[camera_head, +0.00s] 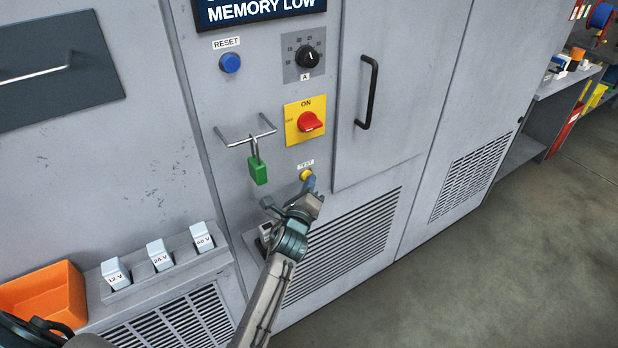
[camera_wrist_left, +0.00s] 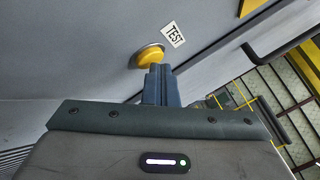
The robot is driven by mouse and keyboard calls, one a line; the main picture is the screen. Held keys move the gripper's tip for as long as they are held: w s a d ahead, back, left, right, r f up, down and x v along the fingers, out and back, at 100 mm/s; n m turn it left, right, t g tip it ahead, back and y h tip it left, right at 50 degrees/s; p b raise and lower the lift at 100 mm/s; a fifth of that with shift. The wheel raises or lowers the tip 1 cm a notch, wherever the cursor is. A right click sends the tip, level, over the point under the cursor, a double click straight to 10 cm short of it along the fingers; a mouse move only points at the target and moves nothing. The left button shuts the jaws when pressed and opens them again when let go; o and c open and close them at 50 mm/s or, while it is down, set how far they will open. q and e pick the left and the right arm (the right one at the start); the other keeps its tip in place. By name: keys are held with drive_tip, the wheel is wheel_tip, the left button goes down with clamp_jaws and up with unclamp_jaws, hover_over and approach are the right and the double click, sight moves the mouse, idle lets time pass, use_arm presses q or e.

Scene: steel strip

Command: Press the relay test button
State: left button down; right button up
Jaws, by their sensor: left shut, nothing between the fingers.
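The yellow relay test button (camera_head: 306,175) sits on the grey cabinet front under a TEST label (camera_head: 305,164), below the red and yellow ON switch. In the left wrist view the yellow button (camera_wrist_left: 151,57) shows in a metal ring beside its TEST label (camera_wrist_left: 173,34). My left gripper (camera_head: 309,185) is shut and empty, its fingertips right at the lower edge of the button. In the left wrist view its blue fingers (camera_wrist_left: 158,70) overlap the button's edge; I cannot tell whether they touch it. My right gripper is not in view.
A green padlock (camera_head: 258,170) hangs from a bar handle left of the button. The red rotary switch (camera_head: 310,121) and blue RESET button (camera_head: 230,63) are above. A ledge holds labelled blocks (camera_head: 160,255) and an orange bin (camera_head: 45,295). Floor at right is clear.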

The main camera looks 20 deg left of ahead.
use_arm(q)
drive_tip(key=shift+s+d, duration=0.65)
drive_tip(key=shift+d, duration=0.15)
drive_tip(key=shift+s+d+p, duration=0.3)
drive_tip(key=shift+s+d, duration=0.5)
drive_tip(key=shift+d, duration=0.2)
drive_tip(key=shift+s+d+p, duration=0.3)
drive_tip(key=shift+s+d, duration=0.45)
drive_tip(key=shift+d, duration=0.2)
drive_tip(key=shift+f, duration=0.1)
